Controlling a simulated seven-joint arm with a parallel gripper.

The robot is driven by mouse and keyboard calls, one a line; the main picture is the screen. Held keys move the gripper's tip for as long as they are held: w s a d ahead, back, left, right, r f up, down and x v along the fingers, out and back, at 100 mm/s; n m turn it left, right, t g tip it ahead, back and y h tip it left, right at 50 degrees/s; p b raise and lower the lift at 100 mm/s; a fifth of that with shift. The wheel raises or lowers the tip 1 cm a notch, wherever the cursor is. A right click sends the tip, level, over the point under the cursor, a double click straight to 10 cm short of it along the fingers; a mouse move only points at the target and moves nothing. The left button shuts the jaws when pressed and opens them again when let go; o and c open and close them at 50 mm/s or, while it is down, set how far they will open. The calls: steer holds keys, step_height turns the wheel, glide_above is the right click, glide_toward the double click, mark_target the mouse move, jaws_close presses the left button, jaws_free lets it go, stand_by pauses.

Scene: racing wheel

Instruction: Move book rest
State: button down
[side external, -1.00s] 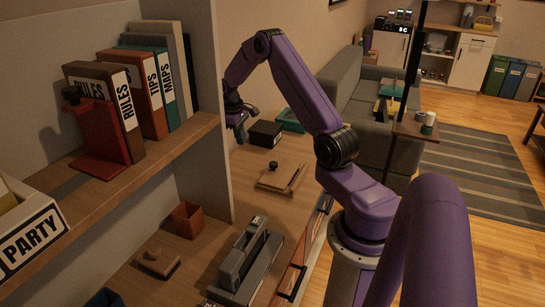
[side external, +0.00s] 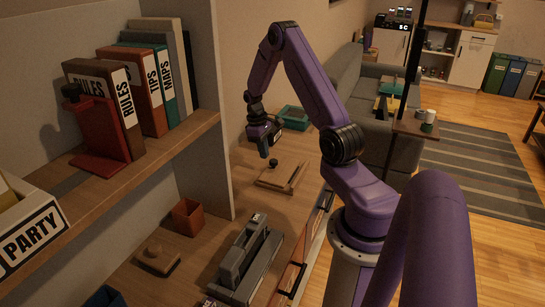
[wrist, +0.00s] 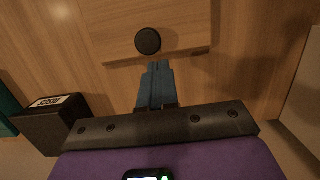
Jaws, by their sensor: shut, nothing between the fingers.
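The book rest is a red L-shaped stand (side external: 102,130) with a black knob at its top. It stands on the upper shelf at the left, against the front of the row of binders. My gripper (side external: 264,153) is well to the right of it, beyond the shelf's upright panel, above the lower wooden counter. The gripper points down with its blue-grey fingers (wrist: 158,68) together and nothing between them. In the wrist view the fingers are close to a round black knob (wrist: 148,41) on a wooden board (wrist: 185,25). The book rest is not in the wrist view.
Binders (side external: 150,90) fill the shelf behind the book rest; a PARTY box (side external: 32,238) is in front. The upright panel (side external: 205,110) stands between shelf and gripper. A dark box (wrist: 50,122) and teal tray (side external: 294,117) are near the gripper. A grey holder (side external: 245,262) is on the counter.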

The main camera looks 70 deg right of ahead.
mark_target(274, 162)
steer(key=s, duration=0.1)
steer(key=s+f, duration=0.1)
steer(key=s, duration=0.1)
steer(key=shift+s, duration=0.25)
steer(key=shift+f, duration=0.35)
